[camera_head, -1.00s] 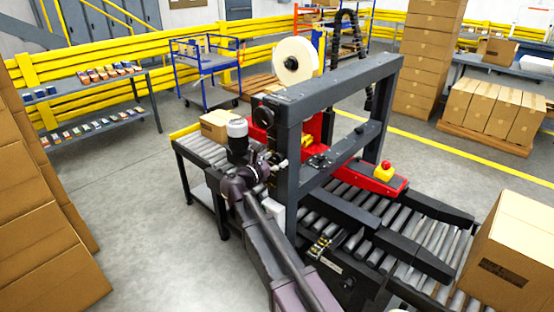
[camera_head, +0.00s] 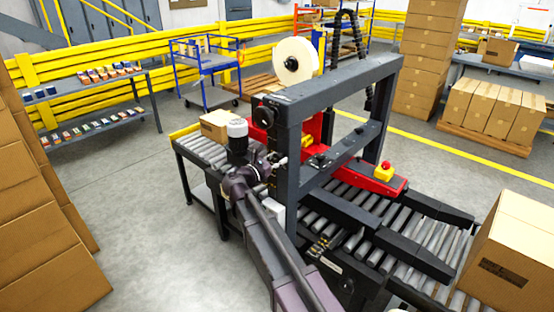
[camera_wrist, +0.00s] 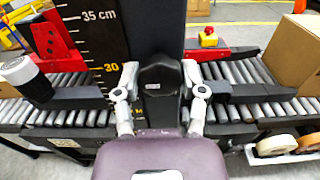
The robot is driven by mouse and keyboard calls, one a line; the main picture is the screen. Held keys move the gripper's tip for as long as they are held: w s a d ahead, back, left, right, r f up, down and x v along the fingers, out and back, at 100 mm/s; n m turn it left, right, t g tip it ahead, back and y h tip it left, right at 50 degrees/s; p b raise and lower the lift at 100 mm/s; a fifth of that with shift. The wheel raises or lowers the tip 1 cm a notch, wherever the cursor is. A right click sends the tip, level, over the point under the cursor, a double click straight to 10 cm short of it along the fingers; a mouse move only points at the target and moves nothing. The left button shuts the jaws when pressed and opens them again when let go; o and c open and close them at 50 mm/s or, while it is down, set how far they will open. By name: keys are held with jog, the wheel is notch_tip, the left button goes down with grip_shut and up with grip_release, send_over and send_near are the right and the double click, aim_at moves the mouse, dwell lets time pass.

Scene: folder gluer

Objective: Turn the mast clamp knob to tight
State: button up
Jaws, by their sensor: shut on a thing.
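The mast clamp knob (camera_wrist: 160,80) is a black lobed knob on the dark mast, in the middle of the wrist view. My gripper (camera_wrist: 160,88) has one finger on each side of it and is shut on it. A pale mark shows on the knob's face, too small to read. In the head view my gripper (camera_head: 279,163) is at the near post of the grey machine frame (camera_head: 338,84). The knob itself is hard to make out there, behind my arm and gripper.
A height scale (camera_wrist: 100,50) runs up the mast left of the knob. Roller conveyors (camera_head: 375,235) extend on both sides. A red emergency-stop button on a yellow box (camera_head: 384,172) sits right. A carton (camera_head: 512,250) stands on the right rollers.

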jog(key=m, duration=0.4)
jog(key=shift+w+a, duration=0.1)
jog(key=m, duration=0.5)
jog(key=shift+r, duration=0.1)
jog(key=m, duration=0.4)
jog(key=shift+r+m, duration=0.1)
jog(key=shift+m, duration=2.4)
jog(key=shift+w, duration=0.1)
jog(key=o, duration=1.1)
jog(key=shift+o, duration=0.2)
jog(key=shift+s, duration=0.2)
